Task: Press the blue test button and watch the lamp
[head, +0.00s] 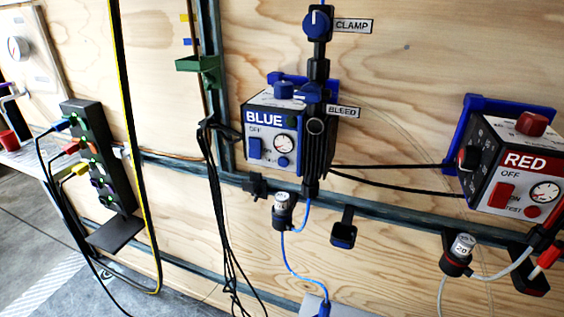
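The box marked BLUE (268,105) is mounted on the plywood wall near the middle of the head view. Its front carries a small round blue button (283,162) low down, below a round gauge (284,143). A blue rocker switch (255,148) sits left of the gauge, under the word OFF. A blue dome (284,90) stands on top of the box and may be the lamp; I cannot tell whether it is lit. My gripper is not in view.
A black ribbed column (316,150) with CLAMP and BLEED knobs stands against the box's right side. Black cables (212,165) hang left of it. A RED box (525,155) is at right, a power strip (97,160) at left. A rail (380,208) runs below.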

